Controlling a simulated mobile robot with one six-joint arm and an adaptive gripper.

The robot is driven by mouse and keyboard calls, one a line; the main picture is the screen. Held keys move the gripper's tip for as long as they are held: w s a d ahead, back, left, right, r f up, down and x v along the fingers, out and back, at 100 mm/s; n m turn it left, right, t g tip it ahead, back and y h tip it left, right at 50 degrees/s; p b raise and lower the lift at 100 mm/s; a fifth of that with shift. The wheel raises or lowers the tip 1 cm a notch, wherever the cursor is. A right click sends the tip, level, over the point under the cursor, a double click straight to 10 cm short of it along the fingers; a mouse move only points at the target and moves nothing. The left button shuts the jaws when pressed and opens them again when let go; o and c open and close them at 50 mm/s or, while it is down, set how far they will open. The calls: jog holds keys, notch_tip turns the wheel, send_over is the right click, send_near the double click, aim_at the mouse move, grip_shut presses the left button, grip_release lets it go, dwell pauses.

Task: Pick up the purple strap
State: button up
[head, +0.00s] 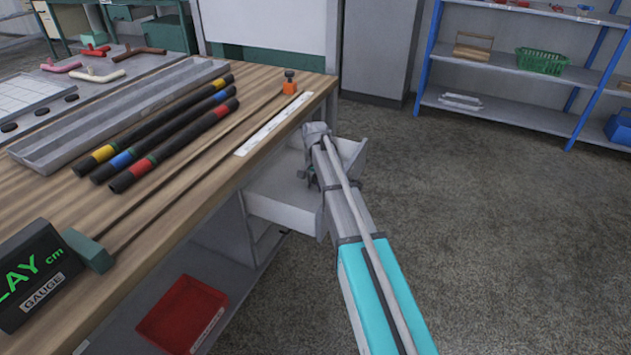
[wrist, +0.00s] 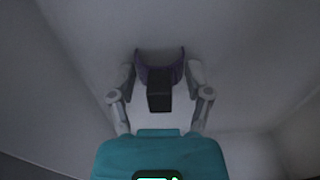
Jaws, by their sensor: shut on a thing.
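The purple strap (wrist: 160,74) shows dark and curved in the wrist view, between my gripper's fingertips. My gripper (wrist: 160,68) is shut on it, with one finger at each side. A black block-shaped part (wrist: 159,97) is in front of the strap's lower middle and hides some of it. In the head view my gripper (head: 303,174) is low at the open drawer (head: 285,208), mostly hidden by my own arm. The strap cannot be seen in the head view.
The wooden bench (head: 215,165) stands left of my arm, with several black hoses (head: 165,125) and a grey channel (head: 110,120) on it. A red bin (head: 182,315) sits below. A blue-framed shelf (head: 510,110) stands at the back right. The floor at right is clear.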

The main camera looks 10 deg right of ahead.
jog(key=shift+r, duration=0.15)
dwell(0.3)
notch_tip(320, 180, up, 28)
jog(key=p, duration=2.8)
jog(key=shift+f, duration=0.2)
jog(key=shift+o, duration=1.2)
jog(key=c, duration=0.5)
jog(key=shift+o, duration=0.2)
